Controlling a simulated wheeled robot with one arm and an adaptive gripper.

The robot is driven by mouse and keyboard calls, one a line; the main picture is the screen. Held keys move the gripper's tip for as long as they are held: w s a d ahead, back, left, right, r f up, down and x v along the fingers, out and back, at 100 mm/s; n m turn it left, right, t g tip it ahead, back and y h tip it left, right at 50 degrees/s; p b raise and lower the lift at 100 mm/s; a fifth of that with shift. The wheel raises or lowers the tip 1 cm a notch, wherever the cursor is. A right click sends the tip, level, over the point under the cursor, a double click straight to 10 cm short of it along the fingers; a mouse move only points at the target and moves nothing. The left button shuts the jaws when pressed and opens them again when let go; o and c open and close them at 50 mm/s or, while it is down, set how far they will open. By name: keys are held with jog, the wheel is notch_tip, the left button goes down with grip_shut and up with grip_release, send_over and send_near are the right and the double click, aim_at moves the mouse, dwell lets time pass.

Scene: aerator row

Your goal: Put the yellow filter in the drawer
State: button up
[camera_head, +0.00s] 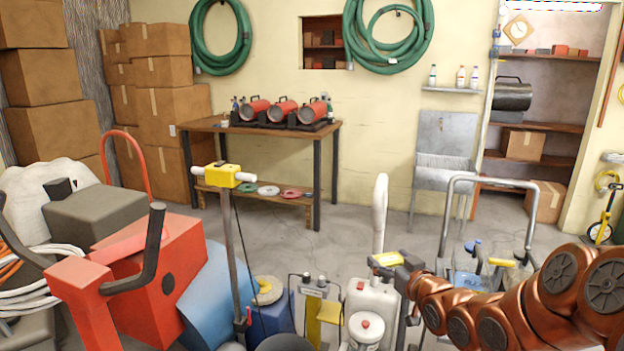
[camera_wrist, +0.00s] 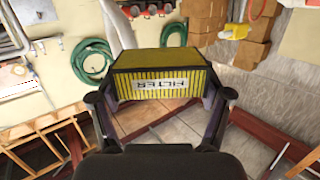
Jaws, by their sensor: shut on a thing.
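The yellow filter (camera_wrist: 160,75) is a box with a pleated yellow face, a darker top and a dark printed label. It sits between the two dark fingers of my gripper (camera_wrist: 163,97) in the wrist view, touching both sides. In the head view my gripper (camera_head: 402,268) is at the lower right of centre, at the end of my copper-coloured arm. I cannot make out a drawer in either view.
Below and beside my gripper stand a white jug (camera_head: 369,306), a metal cart frame (camera_head: 447,235) and a yellow-topped pole (camera_head: 229,176). A red machine (camera_head: 165,275) fills the lower left.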

aim_at(389, 259)
notch_tip(389, 259, up, 8)
jog(key=p, duration=0.7)
jog(key=shift+r, duration=0.25)
dwell(1.2)
jog(key=s+d+f+m+t+h+b, duration=0.1)
jog(key=s+d+f+m+h+b, duration=0.2)
jog(key=d+f+b, duration=0.65)
jog(key=s+d+f+m+h+b, duration=0.15)
jog(key=s+d+f+b, duration=0.45)
jog(key=d, duration=0.6)
jog(key=s+d+f+m+h+b, duration=0.1)
jog(key=s+d+f+h+b, duration=0.1)
jog(key=s+d+f+b, duration=0.3)
jog(key=s+d+f+m+g+h+b, duration=0.1)
jog(key=s+d+f+h+b, duration=0.2)
jog(key=s+d+f+b, duration=0.3)
jog(key=s+d+b, duration=0.1)
jog(key=d+b, duration=0.2)
jog(key=d, duration=0.1)
jog(key=shift+d+m+b, duration=0.2)
jog(key=shift+m+b, duration=0.15)
jog(key=shift+w+h, duration=0.1)
jog(key=shift+h, duration=0.15)
